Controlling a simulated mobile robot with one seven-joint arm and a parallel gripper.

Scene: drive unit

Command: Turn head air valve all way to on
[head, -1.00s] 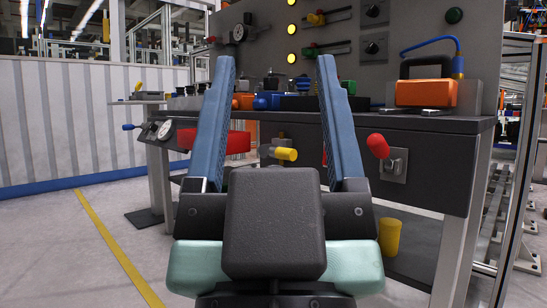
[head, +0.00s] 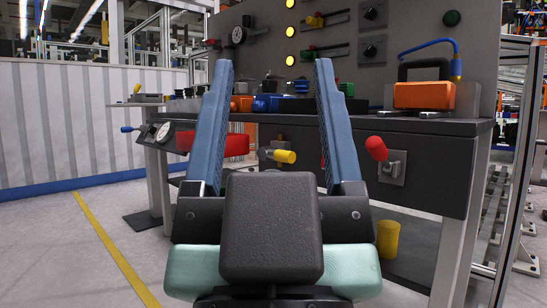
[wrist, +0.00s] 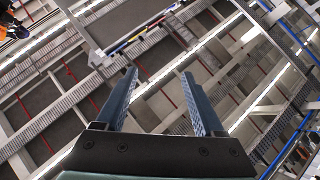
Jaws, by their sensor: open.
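No valve carries a label that I can read, so I cannot tell which one is the head air valve. In the head view, a yellow-handled valve (head: 283,156) is on the bench's front face, between my fingers in the picture. A red-handled lever (head: 376,149) on a metal plate is to its right. A red round part (head: 236,145) is to its left, partly behind my left finger. My gripper (head: 273,66) is open and empty, raised in front of the bench. It touches nothing visible. The wrist view shows its open fingers (wrist: 158,73) against the ceiling.
The dark workbench (head: 440,160) has a grey panel with knobs, levers and yellow lamps (head: 290,32). An orange box (head: 423,95) stands on its right end. A gauge (head: 163,132) and blue-tipped lever (head: 128,129) stick out at left. A yellow cylinder (head: 388,238) stands below. Floor at left is clear.

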